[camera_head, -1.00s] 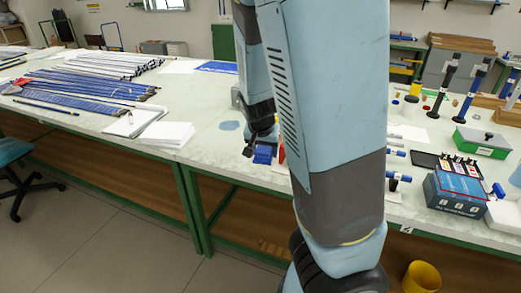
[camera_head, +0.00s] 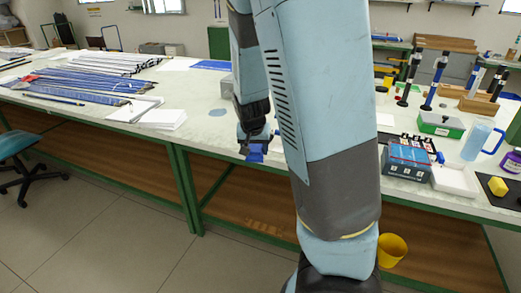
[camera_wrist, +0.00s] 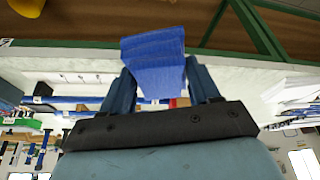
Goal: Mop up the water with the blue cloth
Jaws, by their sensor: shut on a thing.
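The folded blue cloth (camera_wrist: 155,62) is held between the two fingers of my gripper (camera_wrist: 160,92) in the wrist view. In the head view, the blue cloth (camera_head: 255,153) hangs at my gripper (camera_head: 254,142), near the front edge of the worktable. A small blue-grey water patch (camera_head: 217,112) lies on the white tabletop, to the left of and behind my gripper. The cloth is apart from the patch. My arm hides part of the table to the right of the gripper.
Paper stacks (camera_head: 160,118) and several blue rods (camera_head: 80,85) lie on the left of the table. On the right stand a blue box (camera_head: 407,162), a green box (camera_head: 440,124), a light blue mug (camera_head: 478,140) and upright rods. A yellow bin (camera_head: 391,249) stands on the floor.

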